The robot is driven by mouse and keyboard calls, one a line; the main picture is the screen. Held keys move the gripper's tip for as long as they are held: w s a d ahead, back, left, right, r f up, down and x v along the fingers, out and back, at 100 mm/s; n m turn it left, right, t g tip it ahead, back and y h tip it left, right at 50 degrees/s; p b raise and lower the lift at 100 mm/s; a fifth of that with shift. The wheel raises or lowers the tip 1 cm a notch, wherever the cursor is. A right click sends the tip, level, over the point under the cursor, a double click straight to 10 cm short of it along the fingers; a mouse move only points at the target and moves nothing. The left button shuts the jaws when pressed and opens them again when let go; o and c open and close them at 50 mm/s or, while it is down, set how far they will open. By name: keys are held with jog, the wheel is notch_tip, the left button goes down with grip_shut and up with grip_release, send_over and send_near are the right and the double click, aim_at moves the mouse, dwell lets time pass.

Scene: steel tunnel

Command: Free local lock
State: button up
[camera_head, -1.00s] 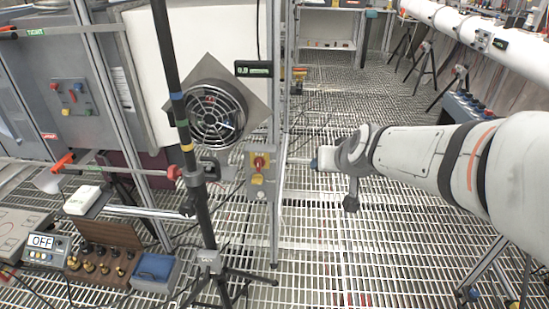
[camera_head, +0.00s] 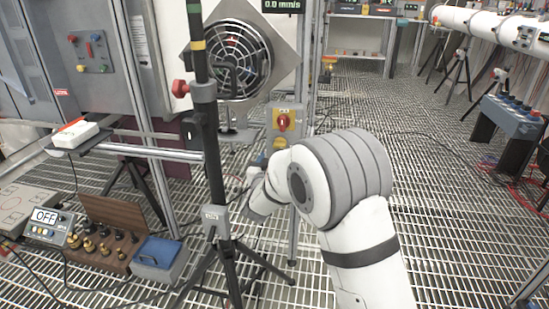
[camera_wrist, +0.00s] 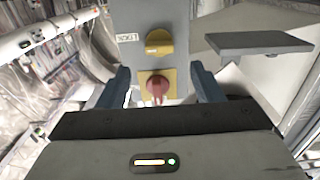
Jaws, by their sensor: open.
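A grey switch box (camera_head: 298,112) on a post carries a red knob (camera_head: 283,122) on a yellow plate, with a yellow knob (camera_head: 280,143) below it. In the wrist view the box face (camera_wrist: 128,18) appears with the yellow knob (camera_wrist: 158,42) beside a "LOCK" label, and the red knob (camera_wrist: 157,87) nearer my gripper. My gripper (camera_wrist: 161,86) is open, its blue-grey fingers on either side of the red knob in the picture. I cannot tell whether they touch it. In the head view my arm partly hides the area below the box.
A black tripod pole (camera_head: 212,150) stands just left of the box, with a fan (camera_head: 232,62) behind it. A small flat grey plate (camera_wrist: 258,44) juts out beside the box in the wrist view. Open grating floor (camera_head: 440,200) lies to the right.

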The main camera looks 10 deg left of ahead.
aim_at(279, 146)
jog(key=w+b, duration=0.1)
jog(key=w, duration=0.5)
jog(key=shift+w+a, duration=0.1)
jog(key=shift+a, duration=0.05)
jog(key=shift+w, duration=0.65)
jog(key=shift+c, duration=0.4)
